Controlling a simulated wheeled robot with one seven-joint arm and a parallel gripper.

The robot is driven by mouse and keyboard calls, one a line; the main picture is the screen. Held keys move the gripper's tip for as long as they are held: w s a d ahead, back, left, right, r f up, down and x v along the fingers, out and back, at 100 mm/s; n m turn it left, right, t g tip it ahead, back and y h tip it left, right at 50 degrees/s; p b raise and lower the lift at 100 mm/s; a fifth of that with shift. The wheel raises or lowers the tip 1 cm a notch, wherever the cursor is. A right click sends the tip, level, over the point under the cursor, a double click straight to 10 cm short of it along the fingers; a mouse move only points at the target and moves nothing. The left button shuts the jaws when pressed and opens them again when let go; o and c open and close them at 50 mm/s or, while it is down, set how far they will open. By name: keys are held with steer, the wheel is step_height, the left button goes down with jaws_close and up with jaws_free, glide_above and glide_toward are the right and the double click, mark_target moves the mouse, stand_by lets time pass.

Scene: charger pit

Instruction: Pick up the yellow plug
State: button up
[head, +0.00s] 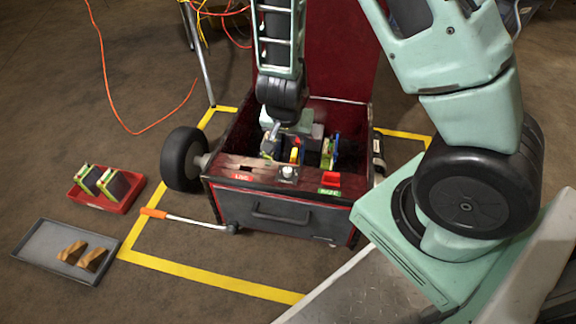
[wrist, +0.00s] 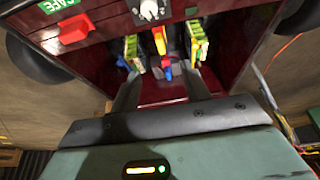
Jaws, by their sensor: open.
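A small yellow plug (head: 294,155) stands inside the open dark red box (head: 280,214), near its middle. In the wrist view the yellow plug (wrist: 160,41) shows near the top centre, with blue and red bits close below it. My gripper (wrist: 164,74) is open, and its two dark fingers point down into the box. The plug lies ahead of the fingertips, roughly between their lines, and nothing shows held. In the head view my arm reaches into the box from above and partly hides the gripper. I cannot tell how far the fingertips are from the plug.
Green-yellow boards (wrist: 131,50) (wrist: 198,40) stand on both sides of the plug. The box's front rim carries a red switch block (wrist: 75,29) and a silver knob (wrist: 150,10).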

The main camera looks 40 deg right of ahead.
mark_target(294, 153)
steer(key=b+x, duration=0.8)
steer(key=x, duration=0.4)
steer(key=shift+s+b, duration=0.1)
steer(key=shift+b, duration=0.25)
steer(key=b+x, duration=0.1)
steer(key=x, duration=0.1)
steer(key=b+x, duration=0.1)
steer(key=b, duration=0.1)
steer(key=b+x, duration=0.2)
steer(key=shift+w+d, duration=0.4)
steer(key=shift+d, duration=0.1)
jaws_close()
